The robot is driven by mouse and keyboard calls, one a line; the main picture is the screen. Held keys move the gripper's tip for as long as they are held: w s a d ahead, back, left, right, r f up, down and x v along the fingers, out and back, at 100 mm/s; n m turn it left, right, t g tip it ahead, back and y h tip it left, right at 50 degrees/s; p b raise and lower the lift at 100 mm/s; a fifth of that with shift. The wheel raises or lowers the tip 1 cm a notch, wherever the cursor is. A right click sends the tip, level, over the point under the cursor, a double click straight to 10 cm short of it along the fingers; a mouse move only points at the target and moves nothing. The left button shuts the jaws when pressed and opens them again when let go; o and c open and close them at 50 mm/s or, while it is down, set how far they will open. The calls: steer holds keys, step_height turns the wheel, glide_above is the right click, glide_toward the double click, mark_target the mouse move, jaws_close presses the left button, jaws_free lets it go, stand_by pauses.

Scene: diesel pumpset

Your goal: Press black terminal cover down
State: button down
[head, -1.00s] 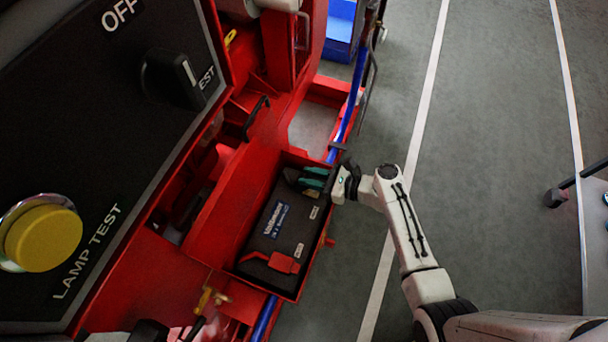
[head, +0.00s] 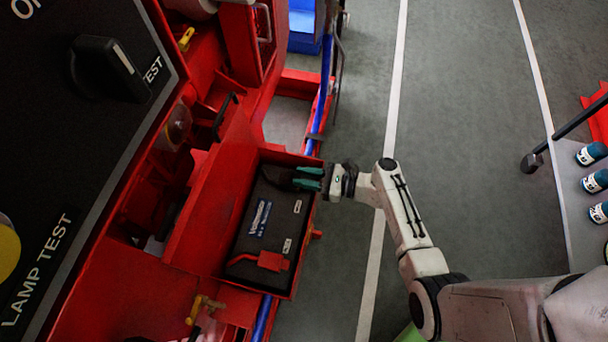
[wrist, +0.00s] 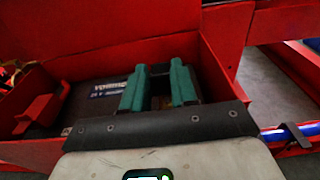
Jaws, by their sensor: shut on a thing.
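A dark battery (head: 262,222) with a Volthammer-like label sits in a red open tray (head: 213,237); the battery also shows in the wrist view (wrist: 90,105). The black terminal cover (head: 277,177) is at the battery's far end, dark on dark and partly hidden by my fingers. My gripper (head: 300,178), with teal fingers, reaches in over the tray's right wall and is shut on the black cover. In the wrist view my gripper's fingers (wrist: 160,85) stand a little apart with dark material between them. Whether the cover is seated or tilted I cannot tell.
A red terminal cover (head: 271,261) is at the battery's near end. A black control panel (head: 75,120) fills the left. A blue pipe (head: 322,100) runs along the tray's outer side. Grey floor at right is open up to a cart with bottles (head: 592,180).

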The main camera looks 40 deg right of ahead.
steer(key=shift+s+f, duration=0.15)
steer(key=shift+f, duration=0.55)
steer(key=c, duration=0.9)
jaws_free()
steer(key=v, duration=0.3)
steer(key=p+v, duration=0.1)
steer(key=v, duration=0.3)
steer(key=r+v, duration=0.1)
steer(key=v, duration=0.2)
steer(key=shift+s+d+r+p, duration=0.15)
steer(key=shift+s+d+p, duration=0.05)
steer(key=shift+d+p, duration=0.1)
